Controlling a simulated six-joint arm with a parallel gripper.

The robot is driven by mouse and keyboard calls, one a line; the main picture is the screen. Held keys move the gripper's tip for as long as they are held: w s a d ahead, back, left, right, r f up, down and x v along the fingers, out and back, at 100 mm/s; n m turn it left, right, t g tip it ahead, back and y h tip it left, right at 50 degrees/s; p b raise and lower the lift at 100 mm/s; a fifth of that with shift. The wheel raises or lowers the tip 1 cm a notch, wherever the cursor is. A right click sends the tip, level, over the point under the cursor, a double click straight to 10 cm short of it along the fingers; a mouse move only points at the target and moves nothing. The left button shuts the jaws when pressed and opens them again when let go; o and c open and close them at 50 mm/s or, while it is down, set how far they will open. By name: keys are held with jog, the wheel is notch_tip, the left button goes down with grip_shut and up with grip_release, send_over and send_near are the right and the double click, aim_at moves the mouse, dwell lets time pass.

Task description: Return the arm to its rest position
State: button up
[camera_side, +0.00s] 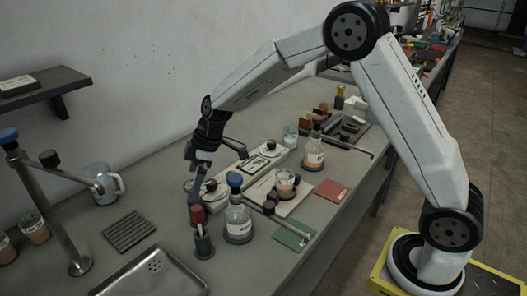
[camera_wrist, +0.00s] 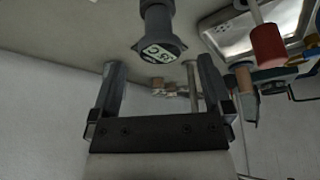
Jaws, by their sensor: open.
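My gripper (camera_side: 196,172) is over the bench, left of centre in the side view, pointing down with my arm bent above it. It is close to a dark post with a red knob (camera_side: 197,214); I cannot tell whether they touch. In the wrist view my gripper (camera_wrist: 160,72) shows two dark fingers spread apart with nothing between them. The red knob (camera_wrist: 267,46) is at the right of that view.
A tall tap (camera_side: 55,220) stands at left. A wall shelf (camera_side: 45,88) juts out above.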

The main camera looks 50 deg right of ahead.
aim_at(190, 193)
jog(key=shift+v, duration=0.9)
jog(key=shift+a+f, duration=0.1)
jog(key=shift+f, duration=0.05)
jog(key=shift+x, duration=3.7)
jog(key=shift+f, duration=0.1)
notch_tip(190, 193, up, 10)
jog(key=shift+f, duration=0.25)
